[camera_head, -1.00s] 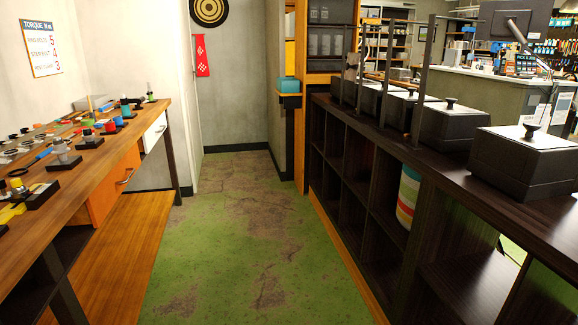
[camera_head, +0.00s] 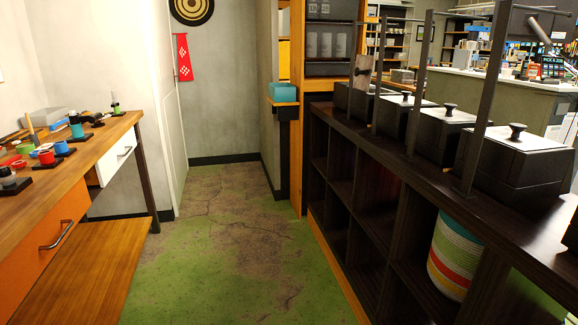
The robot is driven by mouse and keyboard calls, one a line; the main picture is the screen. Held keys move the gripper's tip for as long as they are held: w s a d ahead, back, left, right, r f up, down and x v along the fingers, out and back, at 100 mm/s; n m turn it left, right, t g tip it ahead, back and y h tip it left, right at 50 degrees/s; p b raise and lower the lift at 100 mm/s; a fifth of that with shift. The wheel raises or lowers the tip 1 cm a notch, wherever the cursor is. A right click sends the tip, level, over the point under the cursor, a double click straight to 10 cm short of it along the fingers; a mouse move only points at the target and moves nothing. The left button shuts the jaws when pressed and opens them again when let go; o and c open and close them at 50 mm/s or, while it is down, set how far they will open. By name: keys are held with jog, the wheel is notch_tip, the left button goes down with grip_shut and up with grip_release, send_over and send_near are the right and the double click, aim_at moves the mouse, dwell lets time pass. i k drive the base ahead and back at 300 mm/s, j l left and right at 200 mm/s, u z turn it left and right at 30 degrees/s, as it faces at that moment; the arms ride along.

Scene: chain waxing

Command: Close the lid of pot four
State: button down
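A row of black box-shaped pots stands on the dark shelf top at right. The nearest full pot (camera_head: 515,178), the one behind it (camera_head: 441,137) and a third (camera_head: 395,117) have flat pale lids with black knobs, lying shut. The farthest pot (camera_head: 352,103) is partly hidden. A light brown panel with a dark shape on it (camera_head: 362,70) stands upright above it and looks like a raised lid. No number shows on the pots, so I cannot tell which is pot four. My gripper is not in view.
A green, worn floor aisle (camera_head: 225,250) runs clear between the dark shelf unit (camera_head: 400,190) and the wooden workbench (camera_head: 60,190) at left. Thin dark posts (camera_head: 485,110) rise along the shelf top. A teal box (camera_head: 284,91) sits on a ledge at the back.

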aim_at(364, 64)
jog(key=i+j+z, duration=0.1)
jog(key=i+z, duration=0.15)
jog(key=i, duration=0.25)
jog(key=i+j+z, duration=0.2)
jog(key=i, duration=0.35)
jog(key=i+j+z, duration=0.25)
jog(key=i, duration=0.25)
jog(key=i+j, duration=0.35)
jog(key=i, duration=0.15)
jog(key=i+j+u, duration=0.15)
jog(key=i+j, duration=0.55)
jog(key=i, duration=0.3)
jog(key=i+j+u, duration=0.1)
jog(key=i+j, duration=0.25)
jog(key=i, duration=0.15)
